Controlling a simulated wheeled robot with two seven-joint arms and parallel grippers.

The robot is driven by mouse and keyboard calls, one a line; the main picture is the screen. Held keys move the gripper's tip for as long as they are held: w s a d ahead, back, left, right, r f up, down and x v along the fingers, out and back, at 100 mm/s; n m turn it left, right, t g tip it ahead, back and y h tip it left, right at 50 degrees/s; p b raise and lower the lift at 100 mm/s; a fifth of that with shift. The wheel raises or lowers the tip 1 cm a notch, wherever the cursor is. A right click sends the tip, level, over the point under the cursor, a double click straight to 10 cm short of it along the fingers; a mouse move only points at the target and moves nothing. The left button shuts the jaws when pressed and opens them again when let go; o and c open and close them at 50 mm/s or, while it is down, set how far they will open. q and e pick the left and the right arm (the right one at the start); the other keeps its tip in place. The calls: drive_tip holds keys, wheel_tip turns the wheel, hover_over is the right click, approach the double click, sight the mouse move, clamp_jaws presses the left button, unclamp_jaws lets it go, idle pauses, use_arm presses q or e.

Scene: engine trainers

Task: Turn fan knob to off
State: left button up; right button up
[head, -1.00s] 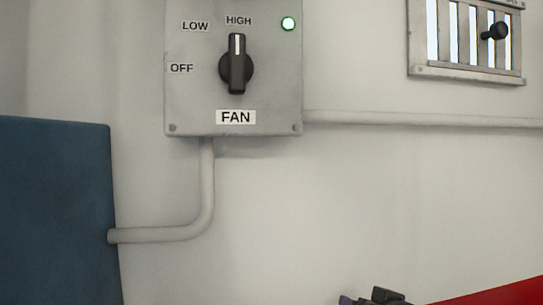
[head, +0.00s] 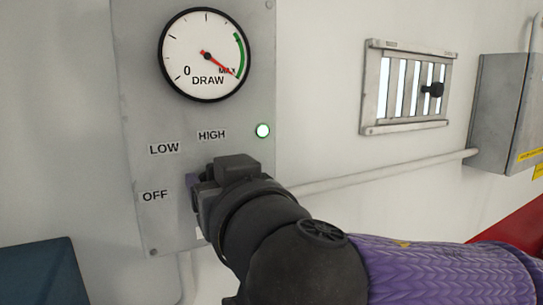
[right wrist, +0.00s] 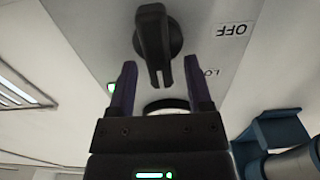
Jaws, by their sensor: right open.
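The grey fan panel (head: 140,100) is on the wall, with OFF (head: 155,195), LOW (head: 164,148) and HIGH (head: 211,134) labels. My right gripper (head: 198,185) is in front of its lower part and hides the knob in the head view. In the right wrist view, which is upside down, the black fan knob (right wrist: 154,38) shows with its pointer toward the gripper, away from the OFF label (right wrist: 233,30). My right gripper (right wrist: 159,70) is open, its two purple fingers either side of the pointer's end. My left gripper is out of view.
A round DRAW gauge (head: 205,54) above has its red needle near MAX. A green light (head: 263,131) is lit. To the right are a slatted vent (head: 410,88) with a black knob, a conduit (head: 380,175) and a grey box (head: 510,110). A blue object (head: 38,272) is lower left.

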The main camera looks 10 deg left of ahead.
drive_tip(key=shift+w, duration=0.2)
drive_tip(key=shift+a, duration=0.15)
clamp_jaws()
drive_tip(key=shift+f, duration=0.1)
drive_tip(key=n, duration=0.1)
drive_tip(key=n+b, duration=0.2)
drive_tip(key=shift+s+a+f, duration=0.15)
drive_tip(key=shift+a, duration=0.1)
drive_tip(key=shift+s+a+f+n+b, duration=0.2)
drive_tip(key=shift+n+b, duration=0.55)
drive_tip(key=shift+n, duration=1.7)
drive_tip(key=shift+s+a+f+n+b, duration=0.15)
drive_tip(key=shift+a+f+n+b, duration=0.4)
drive_tip(key=shift+n, duration=1.95)
drive_tip(key=shift+s+f+n+b, duration=0.15)
drive_tip(key=shift+n+b, duration=0.8)
drive_tip(key=shift+n, duration=1.5)
